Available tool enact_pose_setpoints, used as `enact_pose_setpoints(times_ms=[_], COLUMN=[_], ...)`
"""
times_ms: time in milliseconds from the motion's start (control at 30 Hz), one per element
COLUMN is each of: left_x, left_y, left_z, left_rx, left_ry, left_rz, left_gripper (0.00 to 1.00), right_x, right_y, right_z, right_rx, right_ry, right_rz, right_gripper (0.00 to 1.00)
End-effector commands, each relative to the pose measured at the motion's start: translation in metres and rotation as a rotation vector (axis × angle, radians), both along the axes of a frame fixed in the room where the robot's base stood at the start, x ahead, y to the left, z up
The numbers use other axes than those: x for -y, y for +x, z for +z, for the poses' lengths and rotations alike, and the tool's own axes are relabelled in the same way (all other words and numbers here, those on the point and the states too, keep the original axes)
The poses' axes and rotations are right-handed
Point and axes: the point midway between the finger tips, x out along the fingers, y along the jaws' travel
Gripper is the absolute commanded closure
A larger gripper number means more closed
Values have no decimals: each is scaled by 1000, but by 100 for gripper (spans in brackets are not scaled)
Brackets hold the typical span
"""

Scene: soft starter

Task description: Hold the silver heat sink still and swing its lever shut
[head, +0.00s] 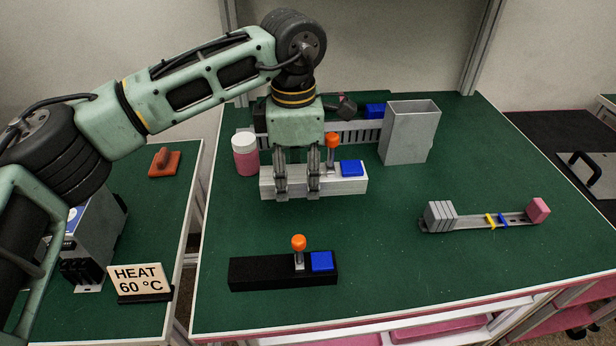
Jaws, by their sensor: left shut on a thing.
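The silver heat sink (340,187) is a long pale metal block lying on the green table. Its lever, topped by an orange knob (332,141), stands upright near a blue block (352,168) on its right part. My left gripper (298,186) reaches down from above and is shut on the left part of the silver heat sink, just left of the lever. The fingers hide some of that part, and the lever's foot is hard to make out. My right gripper is not in view.
A black heat sink (262,274) with its own upright orange-knobbed lever (298,243) lies in front. A white-lidded pink jar (245,158) stands close left. A grey metal box (410,135) stands behind right. A rail with grey blocks (470,220) lies right; the table between is clear.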

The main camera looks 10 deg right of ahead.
Motion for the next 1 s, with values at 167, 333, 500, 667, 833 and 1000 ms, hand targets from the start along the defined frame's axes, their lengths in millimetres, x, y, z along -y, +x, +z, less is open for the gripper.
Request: enact_pose_setpoints(times_ms=[167, 333, 500, 667, 833, 1000], left_x=[-13, -25, -37, -49, -61, -69], left_y=[7, 13, 20, 25, 32, 36], left_z=[0, 0, 0, 1, 1, 1], left_rx=[1, 1, 1, 1, 1, 1], left_ry=[-1, -1, -1, -1, -1, -1], left_rz=[1, 1, 1, 1, 2, 1], left_gripper=[100, 100, 100, 100, 100, 100], right_x=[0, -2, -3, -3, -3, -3], right_y=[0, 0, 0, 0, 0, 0], right_z=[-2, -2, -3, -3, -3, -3], right_rx=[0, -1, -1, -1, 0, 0], right_ry=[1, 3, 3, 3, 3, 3], right_rz=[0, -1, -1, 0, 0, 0], right_gripper=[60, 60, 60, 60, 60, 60])
